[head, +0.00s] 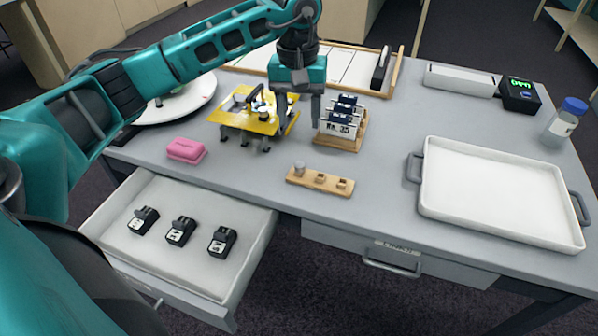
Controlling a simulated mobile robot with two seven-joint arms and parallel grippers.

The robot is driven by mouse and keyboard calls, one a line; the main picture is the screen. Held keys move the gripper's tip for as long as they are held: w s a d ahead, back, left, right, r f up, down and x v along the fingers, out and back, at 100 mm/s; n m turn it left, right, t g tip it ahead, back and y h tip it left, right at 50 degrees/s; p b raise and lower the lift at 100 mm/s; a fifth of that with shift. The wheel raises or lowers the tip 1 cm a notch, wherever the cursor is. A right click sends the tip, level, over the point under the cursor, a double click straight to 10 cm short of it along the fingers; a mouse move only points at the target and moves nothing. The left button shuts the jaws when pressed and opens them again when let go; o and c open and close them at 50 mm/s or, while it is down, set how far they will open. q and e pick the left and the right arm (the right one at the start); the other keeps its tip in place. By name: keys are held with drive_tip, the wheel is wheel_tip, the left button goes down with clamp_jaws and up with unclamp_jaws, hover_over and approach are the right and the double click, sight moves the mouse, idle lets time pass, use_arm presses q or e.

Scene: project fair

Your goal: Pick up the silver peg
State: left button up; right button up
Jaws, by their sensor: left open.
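A small silver peg (299,168) stands upright at the left end of a light wooden block (319,188). The block has square spots at its middle and right. It lies near the front edge of the grey table. My left gripper (298,124) points down with its two fingers apart and nothing seen between them. It shows above and behind the peg in the head view, apart from it. My right gripper is not in view.
A yellow fixture (245,118) and a wooden stand with dark blue parts (345,110) flank my gripper. A pink box (186,150) lies left, a white tray (500,188) right. An open drawer (245,211) with several black devices juts out at front left.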

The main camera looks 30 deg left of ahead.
sight(299, 165)
use_arm(q)
wheel_tip(299, 165, down, 13)
drive_tip(key=shift+w+a+r+b, duration=0.1)
drive_tip(key=shift+w+r+b, duration=0.1)
drive_tip(key=shift+b, duration=0.35)
drive_tip(key=shift+c, duration=0.2)
clamp_jaws()
